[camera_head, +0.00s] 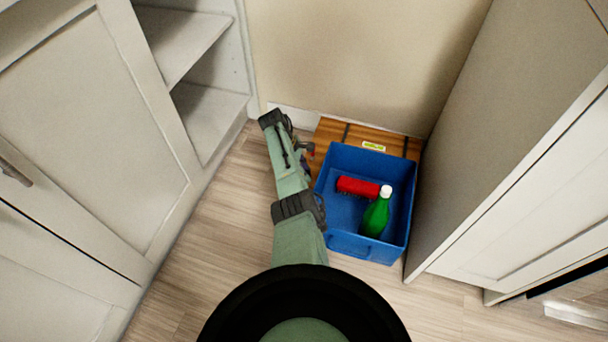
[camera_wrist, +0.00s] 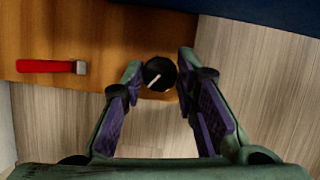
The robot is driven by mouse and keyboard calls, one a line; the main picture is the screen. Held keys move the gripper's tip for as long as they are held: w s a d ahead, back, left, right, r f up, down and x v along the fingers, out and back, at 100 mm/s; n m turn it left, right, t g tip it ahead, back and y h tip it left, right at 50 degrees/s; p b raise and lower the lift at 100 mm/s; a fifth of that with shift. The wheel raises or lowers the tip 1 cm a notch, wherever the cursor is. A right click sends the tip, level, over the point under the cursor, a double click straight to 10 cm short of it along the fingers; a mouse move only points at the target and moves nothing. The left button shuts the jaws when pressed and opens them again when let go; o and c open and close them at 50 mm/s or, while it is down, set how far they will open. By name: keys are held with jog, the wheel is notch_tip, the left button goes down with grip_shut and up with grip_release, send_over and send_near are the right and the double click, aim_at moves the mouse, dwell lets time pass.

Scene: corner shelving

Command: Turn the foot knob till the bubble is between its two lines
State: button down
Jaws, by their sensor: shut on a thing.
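The foot knob (camera_wrist: 158,76) is round and black with a white pointer line, at the edge of a wooden board (camera_wrist: 110,35) in the wrist view. My gripper (camera_wrist: 161,70) has its fingertips on either side of the knob and is shut on it. The pointer slants from upper right to lower left. In the head view the board (camera_head: 333,131) lies on the floor against the wall, with a small yellow-green level (camera_head: 374,146) on it. The bubble and its lines are too small to make out. The knob is hidden by my arm in the head view.
A blue crate (camera_head: 345,245) holding a red object (camera_head: 358,187) and a green bottle (camera_head: 376,217) stands close right of my arm, covering part of the board. Cabinets flank both sides; floor at left is clear.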

jog(key=m+b, duration=0.1)
jog(key=m, duration=0.1)
jog(key=m+g+b, duration=0.1)
jog(key=b, duration=0.1)
jog(key=m+g+y+b, duration=0.1)
jog(key=m+b, duration=0.1)
jog(key=shift+w+f+m, duration=0.15)
jog(key=shift+f+m, duration=0.15)
jog(key=m+b, duration=0.2)
jog(key=m+g+y+b, duration=0.1)
jog(key=m+b, duration=0.1)
jog(key=shift+d+r, duration=0.15)
jog(key=shift+r, duration=0.05)
jog(key=shift+m+y+b, duration=0.3)
jog(key=shift+m, duration=0.1)
jog(key=c, duration=1.3)
grip_release()
jog(key=shift+r, duration=0.1)
jog(key=shift+r+p, duration=0.1)
jog(key=shift+p, duration=0.2)
